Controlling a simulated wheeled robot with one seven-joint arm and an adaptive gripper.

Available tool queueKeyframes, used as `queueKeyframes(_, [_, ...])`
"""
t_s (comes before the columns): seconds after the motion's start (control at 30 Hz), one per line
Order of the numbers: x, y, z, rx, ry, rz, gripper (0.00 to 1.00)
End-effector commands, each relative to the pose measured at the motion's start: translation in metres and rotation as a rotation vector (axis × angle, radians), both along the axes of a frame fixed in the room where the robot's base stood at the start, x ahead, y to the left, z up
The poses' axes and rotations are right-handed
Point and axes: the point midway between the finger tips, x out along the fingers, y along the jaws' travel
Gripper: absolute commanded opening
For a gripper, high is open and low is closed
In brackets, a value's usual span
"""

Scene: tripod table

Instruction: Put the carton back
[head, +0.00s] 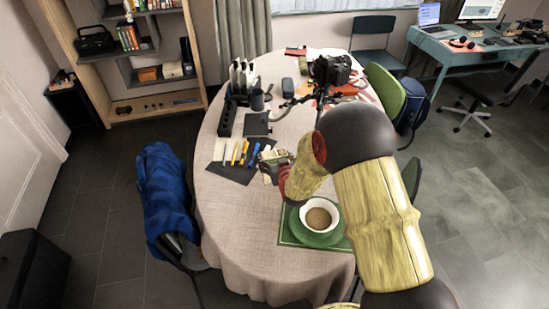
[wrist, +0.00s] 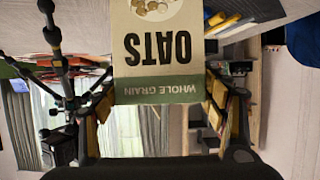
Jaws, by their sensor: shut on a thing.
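The carton (wrist: 157,45) is a cream box with a green band, marked "OATS" and "WHOLE GRAIN". It fills the upper middle of the wrist view, its lettering upside down there. My gripper (wrist: 158,103) is shut on it, one yellow-padded finger on each side. In the head view my gripper (head: 275,168) is over the middle of the table, beside a dark mat. The carton is small and partly hidden by my gripper there, so I cannot tell whether it touches the table.
The oval table (head: 222,205) has a beige cloth. A white bowl (head: 333,211) stands on a green plate near the front. A dark mat (head: 226,171) with coloured tools lies left of my gripper. A black rack (head: 227,117) and tripod camera (head: 333,70) stand farther back.

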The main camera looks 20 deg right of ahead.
Motion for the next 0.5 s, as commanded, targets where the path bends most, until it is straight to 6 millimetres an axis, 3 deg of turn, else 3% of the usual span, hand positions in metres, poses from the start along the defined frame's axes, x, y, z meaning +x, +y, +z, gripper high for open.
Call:
queueKeyframes(0.33, [-0.0001,0.0,-0.0005,0.0,0.0,0.0,0.9])
queueKeyframes(0.5, [-0.0001,0.0,-0.0005,0.0,0.0,0.0,0.9])
